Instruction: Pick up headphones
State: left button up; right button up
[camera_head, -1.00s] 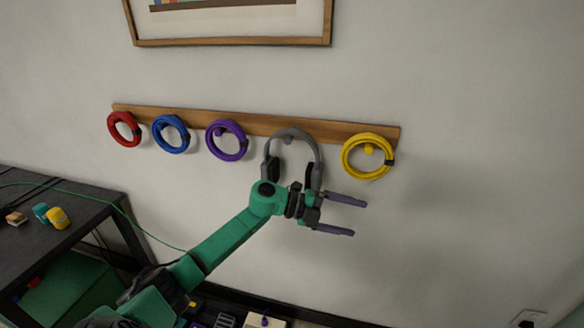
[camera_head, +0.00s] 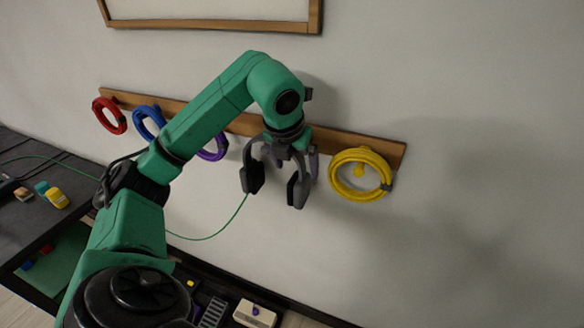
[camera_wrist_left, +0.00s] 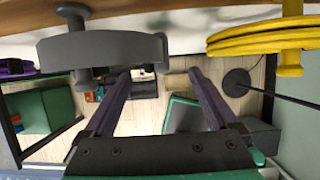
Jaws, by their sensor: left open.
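The grey headphones (camera_head: 253,178) hang on the wooden peg rail. My left gripper (camera_head: 300,162) points down in front of them and hides part of the headband; the ear cups show below. In the left wrist view the grey headband (camera_wrist_left: 100,50) hangs over a peg at the upper left. My left gripper's two purple fingers (camera_wrist_left: 160,75) are apart there with nothing held between them. The left fingertip lies close to the band; I cannot tell whether they touch. My right gripper is not in view.
The rail (camera_head: 345,143) also carries a yellow coil (camera_head: 345,190) right of the headphones, and purple (camera_head: 213,153), blue (camera_head: 148,110) and red (camera_head: 97,112) coils to the left. A dark table (camera_head: 30,230) stands at left. The wall at right is clear.

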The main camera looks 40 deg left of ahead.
aim_at(294, 186)
pick_arm(q)
jog(key=f, duration=0.2)
jog(key=f+p, duration=0.1)
jog(key=f, duration=0.1)
jog(key=a+f+p, duration=0.1)
jog(key=f, duration=0.1)
jog(key=p+x, duration=0.1)
jog(key=x, duration=0.2)
jog(key=p+x, duration=0.2)
jog(key=x, duration=0.2)
jog(key=shift+w+r, duration=0.1)
jog(key=shift+w, duration=0.15)
jog(key=shift+s, duration=0.1)
jog(key=c, duration=1.4)
grip_shut()
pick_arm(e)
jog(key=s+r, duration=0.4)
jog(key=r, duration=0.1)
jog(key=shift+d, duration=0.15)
